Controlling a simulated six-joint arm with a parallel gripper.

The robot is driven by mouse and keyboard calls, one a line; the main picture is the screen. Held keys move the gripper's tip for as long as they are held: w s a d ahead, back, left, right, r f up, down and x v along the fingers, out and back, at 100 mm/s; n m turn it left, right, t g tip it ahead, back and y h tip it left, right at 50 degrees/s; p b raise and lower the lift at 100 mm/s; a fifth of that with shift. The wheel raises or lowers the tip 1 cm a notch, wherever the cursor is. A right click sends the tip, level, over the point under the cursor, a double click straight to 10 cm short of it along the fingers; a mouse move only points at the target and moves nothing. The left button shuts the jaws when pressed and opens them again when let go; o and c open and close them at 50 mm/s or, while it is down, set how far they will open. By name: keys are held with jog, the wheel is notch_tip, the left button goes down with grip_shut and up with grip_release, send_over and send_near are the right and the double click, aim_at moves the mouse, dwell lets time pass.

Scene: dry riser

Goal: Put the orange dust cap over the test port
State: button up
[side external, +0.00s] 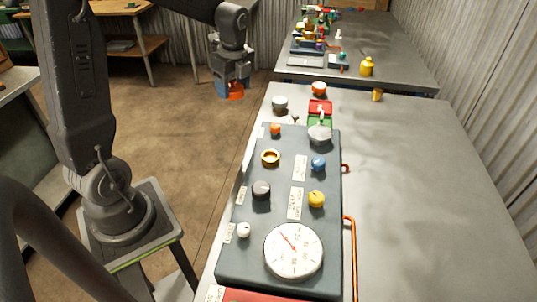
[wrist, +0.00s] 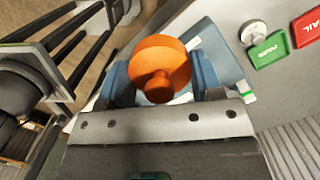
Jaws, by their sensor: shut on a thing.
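The orange dust cap (wrist: 160,62) is between the blue fingers of my gripper (wrist: 160,80), which are shut on it. In the side view the cap (side external: 236,95) shows below my gripper (side external: 233,88), held in the air beyond the left edge of the bench and well apart from the panel. The grey panel (side external: 250,215) lies on the bench with several fittings on it. A brass ring fitting (side external: 270,157) in its upper left part may be the test port, but I cannot read the labels to tell. The wrist view does not show it clearly.
A red tray (side external: 320,106) and a green PASS tray (wrist: 268,50) stand beyond. The bench's right side is clear.

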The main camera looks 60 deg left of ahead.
jog(key=s+d+r, duration=0.2)
jog(key=s+d, duration=0.2)
jog(key=d, duration=0.2)
jog(key=w+d+f, duration=0.1)
jog(key=d+f, duration=0.1)
jog(key=d, duration=0.1)
jog(key=w+d+f, duration=0.2)
jog(key=d, duration=0.1)
jog(key=w+d+f, duration=0.1)
jog(key=d+f, duration=0.2)
jog(key=shift+w+d, duration=0.3)
jog(key=shift+w, duration=0.05)
jog(key=shift+d+f, duration=0.1)
jog(key=shift+f, duration=1.9)
jog(key=shift+f, duration=0.35)
jog(key=shift+f, duration=0.25)
jog(key=o, duration=0.9)
